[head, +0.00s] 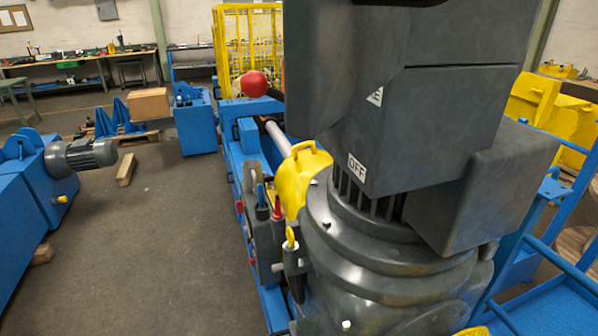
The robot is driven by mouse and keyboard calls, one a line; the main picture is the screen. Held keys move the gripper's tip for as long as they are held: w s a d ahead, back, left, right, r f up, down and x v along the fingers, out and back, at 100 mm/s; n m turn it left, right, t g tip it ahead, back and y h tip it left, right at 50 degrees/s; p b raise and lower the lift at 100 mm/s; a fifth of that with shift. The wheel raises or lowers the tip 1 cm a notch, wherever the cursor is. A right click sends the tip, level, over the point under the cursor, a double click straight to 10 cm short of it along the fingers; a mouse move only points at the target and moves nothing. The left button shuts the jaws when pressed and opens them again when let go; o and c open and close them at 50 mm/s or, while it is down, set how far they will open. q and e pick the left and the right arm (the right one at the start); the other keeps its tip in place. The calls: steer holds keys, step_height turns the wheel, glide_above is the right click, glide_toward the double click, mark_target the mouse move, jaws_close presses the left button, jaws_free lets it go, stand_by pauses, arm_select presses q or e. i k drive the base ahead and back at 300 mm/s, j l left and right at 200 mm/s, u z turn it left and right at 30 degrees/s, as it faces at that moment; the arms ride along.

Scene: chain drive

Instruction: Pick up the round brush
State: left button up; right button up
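I cannot make out a round brush for certain in the head view. Several handled tools stand upright in a grey holder on the side of the blue machine: one with a blue handle (261,196), one with a red handle (277,207) and one with a yellow top (290,237). Their lower ends are hidden in the holder, so I cannot tell whether one is the brush. Neither of my grippers shows in the view.
A large dark grey motor housing (375,130) marked OFF fills the centre right and hides much behind it. The grey floor (150,245) at left is open.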

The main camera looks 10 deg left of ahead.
mark_target(260, 192)
steer(key=j+z, duration=0.3)
steer(key=j, duration=0.35)
steer(key=j+z, duration=0.35)
steer(key=j, duration=0.3)
steer(key=i+j+z, duration=0.15)
steer(key=j, duration=0.4)
steer(key=i+j+z, duration=0.15)
steer(key=j, duration=0.4)
steer(key=i+j+z, duration=0.15)
steer(key=j, duration=0.45)
steer(key=i+j+z, duration=0.15)
steer(key=j, duration=0.4)
steer(key=j+z, duration=0.15)
steer(key=j, duration=0.45)
steer(key=i+j+z, duration=0.25)
steer(key=i+j, duration=0.2)
steer(key=j, duration=0.15)
steer(key=i+j+z, duration=0.2)
steer(key=i+j, duration=0.15)
steer(key=j, duration=0.3)
steer(key=i+j+z, duration=0.15)
steer(key=j, duration=0.2)
